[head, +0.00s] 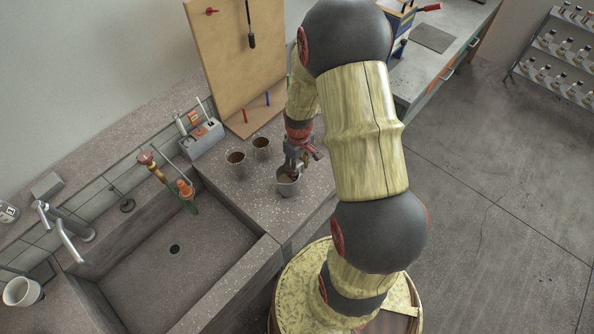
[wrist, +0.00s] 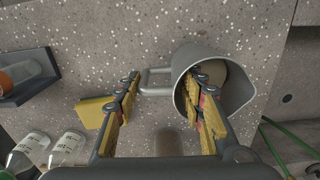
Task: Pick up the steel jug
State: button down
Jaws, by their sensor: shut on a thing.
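The steel jug (head: 287,188) is near the front edge of the bench, to the right of the sink. In the wrist view the jug (wrist: 240,88) shows its open mouth, with its handle (wrist: 155,72) pointing left. My gripper (head: 291,170) is over the jug from above. In the wrist view my gripper (wrist: 163,95) has one finger inside the jug's mouth and the other beyond the handle side, so it is shut on the jug's handle side. The fingers hide part of the rim. Whether the jug's base touches the bench is unclear.

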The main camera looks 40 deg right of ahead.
notch_tip(320, 180, up, 3)
jog(key=shift+f+p, duration=0.15)
jog(key=shift+p, duration=0.15)
jog(key=s+a+r+p, duration=0.2)
jog(key=s+a+r, duration=0.3)
jog(key=s+r, duration=0.4)
jog(key=shift+s+r, duration=0.3)
jog(key=shift+s, duration=1.8)
